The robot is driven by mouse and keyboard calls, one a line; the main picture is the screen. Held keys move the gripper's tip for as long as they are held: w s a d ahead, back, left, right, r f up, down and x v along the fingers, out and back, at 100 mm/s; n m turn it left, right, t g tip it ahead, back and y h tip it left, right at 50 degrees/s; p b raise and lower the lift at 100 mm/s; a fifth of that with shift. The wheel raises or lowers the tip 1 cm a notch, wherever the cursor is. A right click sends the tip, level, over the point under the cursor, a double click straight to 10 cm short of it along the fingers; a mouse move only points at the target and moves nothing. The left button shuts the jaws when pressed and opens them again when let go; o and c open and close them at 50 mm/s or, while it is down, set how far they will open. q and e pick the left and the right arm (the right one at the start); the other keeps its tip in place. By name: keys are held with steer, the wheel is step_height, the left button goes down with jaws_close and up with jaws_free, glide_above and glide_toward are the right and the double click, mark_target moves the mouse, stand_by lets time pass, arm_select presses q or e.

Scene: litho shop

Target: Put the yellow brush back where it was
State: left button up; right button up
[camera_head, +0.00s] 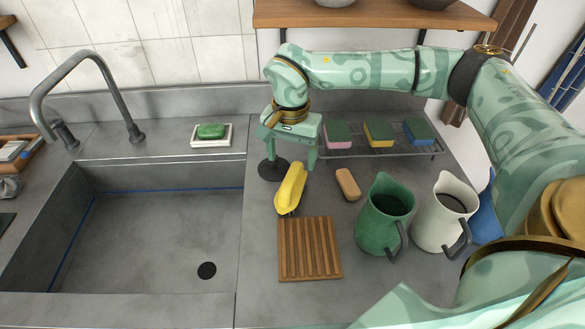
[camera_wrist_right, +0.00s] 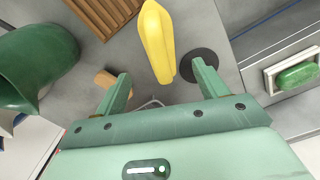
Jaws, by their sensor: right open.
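The yellow brush (camera_head: 291,188) is on or just above the grey counter, between the dark round disc (camera_head: 272,171) and the wooden slatted board (camera_head: 309,250); its dark underside shows at the near end. I cannot tell whether it touches the counter. My right gripper (camera_head: 290,160) points down just behind the brush, open and empty. In the right wrist view the brush (camera_wrist_right: 157,40) lies ahead of the gap between the open fingers (camera_wrist_right: 161,78), apart from both. The dark disc (camera_wrist_right: 198,66) shows partly behind one finger. My left gripper is out of view.
A tan block (camera_head: 347,184), a green jug (camera_head: 384,215) and a white jug (camera_head: 443,212) stand to the right. A wire rack (camera_head: 400,152) holds several sponges behind. The sink (camera_head: 150,240) and a soap dish (camera_head: 227,141) are left. A shelf (camera_head: 375,16) hangs above.

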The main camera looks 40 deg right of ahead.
steer(key=shift+r, duration=1.55)
